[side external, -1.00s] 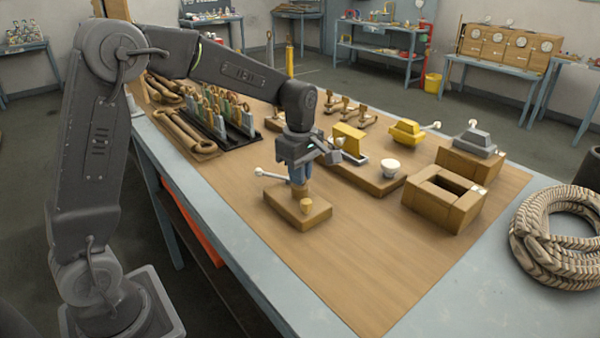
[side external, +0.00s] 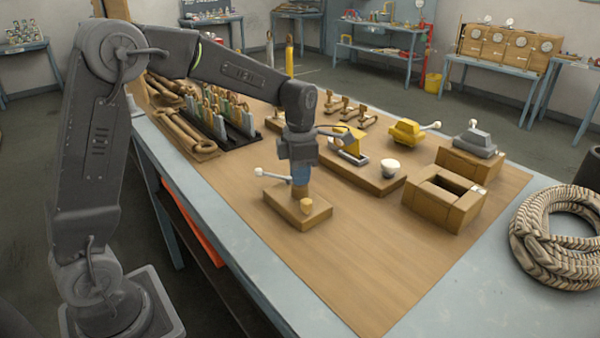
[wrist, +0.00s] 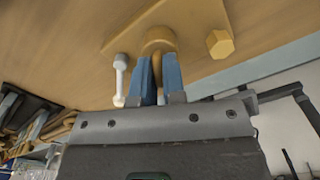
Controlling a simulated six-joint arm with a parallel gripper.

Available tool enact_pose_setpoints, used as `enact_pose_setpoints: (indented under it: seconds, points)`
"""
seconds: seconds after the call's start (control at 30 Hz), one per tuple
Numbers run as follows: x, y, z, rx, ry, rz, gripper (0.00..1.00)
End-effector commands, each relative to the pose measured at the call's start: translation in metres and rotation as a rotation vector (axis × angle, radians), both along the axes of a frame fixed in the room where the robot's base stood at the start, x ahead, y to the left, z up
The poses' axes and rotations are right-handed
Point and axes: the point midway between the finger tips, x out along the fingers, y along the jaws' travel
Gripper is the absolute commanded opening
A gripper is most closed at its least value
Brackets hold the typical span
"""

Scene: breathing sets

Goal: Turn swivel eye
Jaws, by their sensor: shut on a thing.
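A wooden base block (side external: 313,215) lies on the table mat below my gripper. The swivel eye (side external: 300,191) stands on it, a tan round piece mostly hidden by my fingers in the side view. A white-knobbed lever (side external: 272,177) sticks out left of the block. A yellowish hexagonal peg (side external: 306,203) stands on its front part.
A board with a white cup-shaped knob (side external: 390,166) and a yellow block lies to the right behind. An open wooden box (side external: 443,200) stands farther right. A dark rack (side external: 220,128) with upright pieces is behind left. The mat in front is clear; coiled rope (side external: 556,237) lies at far right.

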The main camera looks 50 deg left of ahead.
Motion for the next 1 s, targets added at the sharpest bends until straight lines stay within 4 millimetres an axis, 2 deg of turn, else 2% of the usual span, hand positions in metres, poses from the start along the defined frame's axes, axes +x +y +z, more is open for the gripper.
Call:
enact_pose_setpoints:
  seconds: [0.4,0.7,1.0]
  points:
    - [0.0006,0.0001,0.0017,0.000,-0.003,0.293,0.00]
    - [0.0006,0.0001,0.0017,-0.001,-0.004,0.379,0.00]
    - [0.0007,0.0001,0.0018,-0.001,-0.004,0.390,0.00]
